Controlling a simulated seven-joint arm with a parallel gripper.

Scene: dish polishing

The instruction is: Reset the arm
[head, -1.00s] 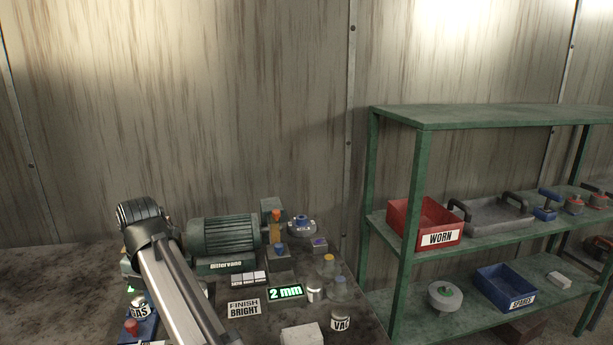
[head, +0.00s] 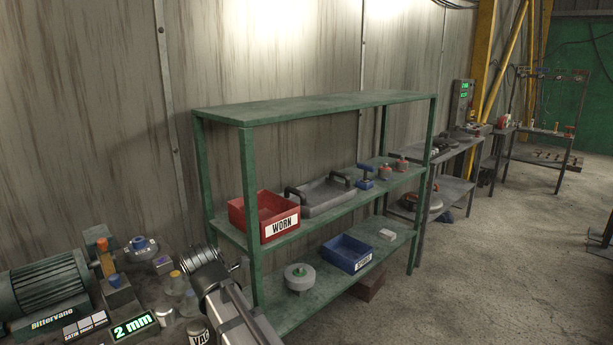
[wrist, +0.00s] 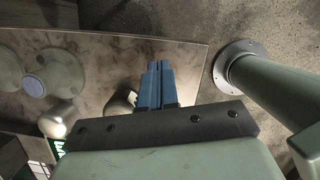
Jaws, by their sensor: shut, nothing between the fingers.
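My gripper (wrist: 155,88) shows in the wrist view with its two blue fingers together and nothing between them. It is over or near the edge of the stained bench top (wrist: 185,60). In the head view my arm crosses the front right corner of the bench, close to the VAC jar (head: 199,333). The fingers cannot be made out there.
The bench holds a green motor (head: 45,290) and a lit "2 mm" display (head: 133,326). A green shelf (head: 320,108) stands right of my arm, with a red WORN bin (head: 265,218) and blue SPARES bin (head: 347,254). Floor on the right (head: 500,270) is open.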

